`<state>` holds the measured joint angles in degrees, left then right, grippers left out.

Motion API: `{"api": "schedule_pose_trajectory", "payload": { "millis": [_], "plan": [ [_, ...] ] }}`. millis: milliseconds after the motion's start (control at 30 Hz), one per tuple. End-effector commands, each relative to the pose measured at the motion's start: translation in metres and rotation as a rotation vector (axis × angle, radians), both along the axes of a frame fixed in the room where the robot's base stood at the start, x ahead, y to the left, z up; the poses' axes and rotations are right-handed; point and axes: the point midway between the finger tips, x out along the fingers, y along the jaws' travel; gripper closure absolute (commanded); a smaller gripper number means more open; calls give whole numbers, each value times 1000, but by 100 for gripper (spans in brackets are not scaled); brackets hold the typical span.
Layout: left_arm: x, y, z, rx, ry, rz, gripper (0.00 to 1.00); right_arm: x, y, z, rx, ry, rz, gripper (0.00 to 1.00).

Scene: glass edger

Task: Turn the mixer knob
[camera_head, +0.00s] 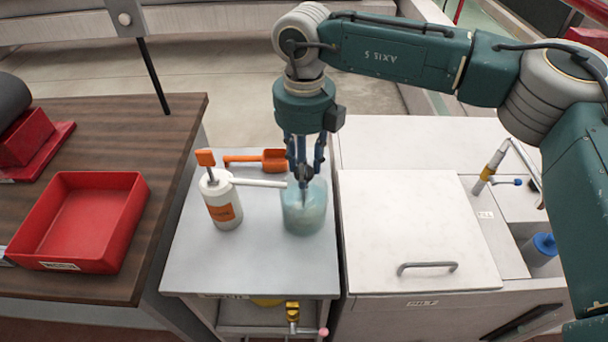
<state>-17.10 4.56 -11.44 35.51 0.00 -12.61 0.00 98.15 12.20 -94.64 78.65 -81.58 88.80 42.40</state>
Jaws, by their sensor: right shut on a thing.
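My right gripper (304,178) points straight down at a pale blue-green translucent container (306,216) on the grey cart. Its fingers are shut and overlap the container's upper part. The exact contact is hard to make out. My left gripper is not in view. A yellow valve (292,309) and a pink knob (323,332) show under the cart's front edge. A yellow-and-grey tap with a blue lever (508,181) stands at the right. I cannot tell which part is the mixer knob.
A white bottle (222,204) with an orange top stands left of the container, its white spout reaching towards it. An orange scoop (262,160) lies behind. A red tray (124,228) sits on the wooden table. A white lid with a handle (428,267) lies at right. The cart's front is clear.

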Motion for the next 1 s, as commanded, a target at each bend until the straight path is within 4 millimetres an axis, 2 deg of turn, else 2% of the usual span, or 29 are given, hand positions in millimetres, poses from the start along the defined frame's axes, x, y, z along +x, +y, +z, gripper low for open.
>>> {"api": "schedule_pose_trajectory", "payload": {
  "millis": [33, 400, 1000],
  "plan": [
    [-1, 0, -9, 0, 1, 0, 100, 2, 1, -2, 5, -6, 43, 94],
    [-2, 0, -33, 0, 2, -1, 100, 2, 1, 0, 4, -7, 394, 94],
    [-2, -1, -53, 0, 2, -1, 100, 2, 1, 2, 3, -8, 963, 94]
  ]
}}
